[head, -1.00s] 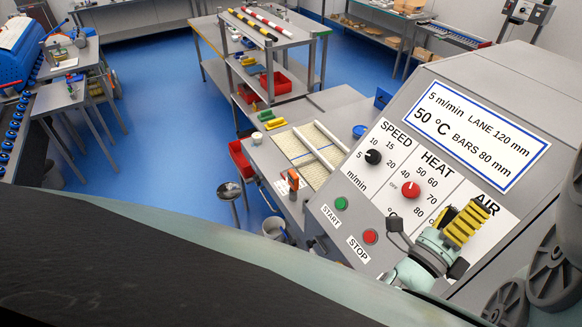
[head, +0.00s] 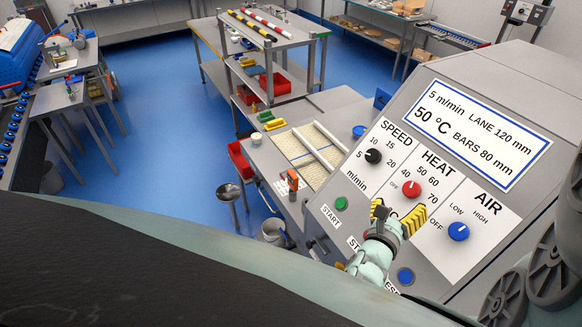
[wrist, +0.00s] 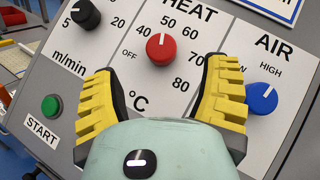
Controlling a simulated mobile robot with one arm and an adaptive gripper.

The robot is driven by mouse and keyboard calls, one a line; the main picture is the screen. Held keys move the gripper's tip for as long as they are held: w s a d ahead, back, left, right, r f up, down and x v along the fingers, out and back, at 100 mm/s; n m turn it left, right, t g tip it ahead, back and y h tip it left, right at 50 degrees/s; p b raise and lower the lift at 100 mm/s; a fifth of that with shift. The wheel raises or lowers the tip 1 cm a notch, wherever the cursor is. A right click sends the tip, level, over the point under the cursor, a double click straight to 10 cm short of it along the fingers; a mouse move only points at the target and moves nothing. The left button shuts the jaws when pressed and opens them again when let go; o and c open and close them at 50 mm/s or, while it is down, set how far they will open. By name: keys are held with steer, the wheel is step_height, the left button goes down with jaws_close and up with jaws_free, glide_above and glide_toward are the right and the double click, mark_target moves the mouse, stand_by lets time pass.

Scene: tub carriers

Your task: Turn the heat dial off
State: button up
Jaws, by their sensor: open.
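The red heat dial (head: 411,189) is on the sloped grey control panel, under the word HEAT. In the wrist view the heat dial (wrist: 161,49) has its white mark pointing roughly up, toward the 40–50 part of the scale; OFF is printed at its lower left. My gripper (head: 398,212) has yellow ribbed fingers and is open and empty. In the head view it is just below the dial, covering the lower part of the heat scale. In the wrist view my gripper (wrist: 162,75) has its fingers spread to either side below the dial, apart from it.
The black speed knob (head: 373,156) is left of the heat dial and the blue air knob (head: 458,231) is right. The green start button (head: 341,204) and a blue button (head: 405,276) are lower. My gripper mostly covers the stop button's area.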

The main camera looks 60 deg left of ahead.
mark_target(409, 189)
steer(key=b+x, duration=0.1)
steer(key=x, duration=0.7)
steer(key=shift+b, duration=0.4)
steer(key=shift+c, duration=0.4)
steer(key=c, duration=1.1)
steer(key=shift+n+y, duration=0.3)
steer(key=shift+n, duration=0.2)
